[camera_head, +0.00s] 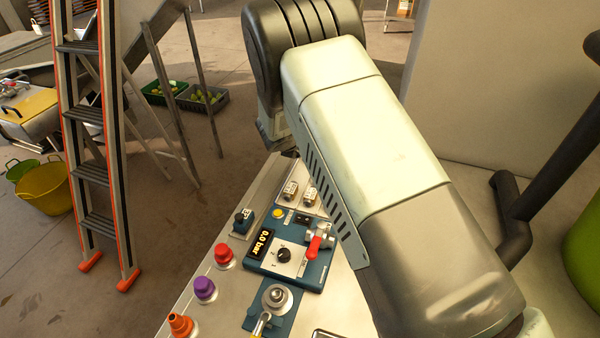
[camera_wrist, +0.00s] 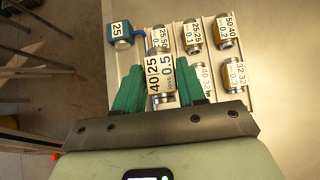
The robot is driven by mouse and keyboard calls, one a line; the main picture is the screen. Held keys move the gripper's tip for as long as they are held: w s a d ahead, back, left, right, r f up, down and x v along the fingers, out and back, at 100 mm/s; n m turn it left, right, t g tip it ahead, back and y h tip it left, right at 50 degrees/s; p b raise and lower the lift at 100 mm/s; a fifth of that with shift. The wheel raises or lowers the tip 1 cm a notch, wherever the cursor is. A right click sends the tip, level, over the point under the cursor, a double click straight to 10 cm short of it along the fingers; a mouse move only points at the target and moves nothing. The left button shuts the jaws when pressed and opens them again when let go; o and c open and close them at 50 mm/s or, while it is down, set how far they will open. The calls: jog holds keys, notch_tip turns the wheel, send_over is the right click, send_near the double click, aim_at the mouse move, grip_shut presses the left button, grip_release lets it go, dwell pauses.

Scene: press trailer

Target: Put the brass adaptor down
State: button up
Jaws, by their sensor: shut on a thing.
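In the wrist view, my gripper (camera_wrist: 159,78) has its green fingers shut on an adaptor (camera_wrist: 160,72) with a white label reading 40|25 and 0.5. The held adaptor overlaps the pale tray (camera_wrist: 253,98) in the picture. I cannot tell whether it touches the tray. In the head view, my own arm hides the gripper and the held adaptor.
Several labelled adaptors stand on the tray, including a 25|25 one (camera_wrist: 192,36) and a 32|32 one (camera_wrist: 235,72). A blue holder marked 25 (camera_wrist: 121,32) is at its left. The bench also bears a blue control panel (camera_head: 287,262) and a red button (camera_head: 223,254).

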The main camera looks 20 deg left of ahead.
notch_tip(320, 180, down, 9)
dwell(0.4)
jog(key=shift+f, duration=0.15)
jog(key=o, duration=1.1)
jog(key=shift+o, duration=0.4)
jog(key=shift+o, duration=0.9)
jog(key=shift+r, duration=3.5)
